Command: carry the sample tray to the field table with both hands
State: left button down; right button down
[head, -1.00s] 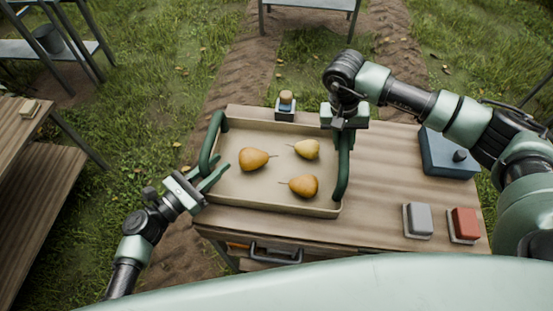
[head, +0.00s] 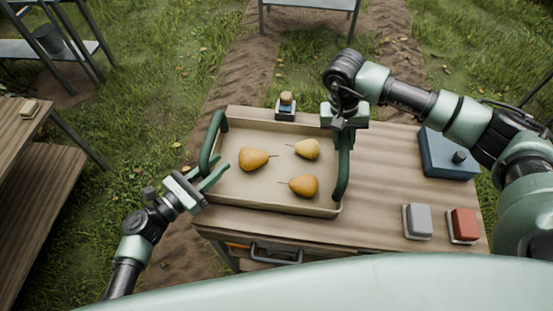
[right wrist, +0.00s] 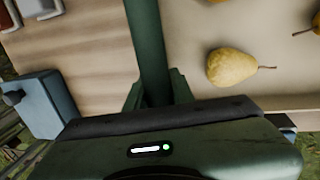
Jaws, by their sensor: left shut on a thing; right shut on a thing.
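The sample tray (head: 262,203) is beige with a dark green handle at each end. It rests on a wooden table and holds three pears: an orange one (head: 254,159), a yellow one (head: 307,149) and another orange one (head: 303,186). My left gripper (head: 212,178) is shut on the left handle (head: 207,148). My right gripper (head: 343,122) comes from above and is shut on the right handle (head: 342,172). In the right wrist view the right handle (right wrist: 148,45) runs between its fingers, and the yellow pear (right wrist: 231,67) lies beside it.
The wooden table (head: 385,180) also carries a blue box (head: 447,155), a grey block (head: 418,221), a red block (head: 464,224) and a small wooden-topped item (head: 286,106) behind the tray. Another wooden table (head: 25,150) stands at left, with grass between. A metal shelf (head: 50,48) stands at far left.

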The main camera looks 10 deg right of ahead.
aim_at(347, 132)
jog(key=shift+r+p, duration=2.1)
jog(key=shift+r, duration=0.35)
jog(key=shift+f, duration=0.15)
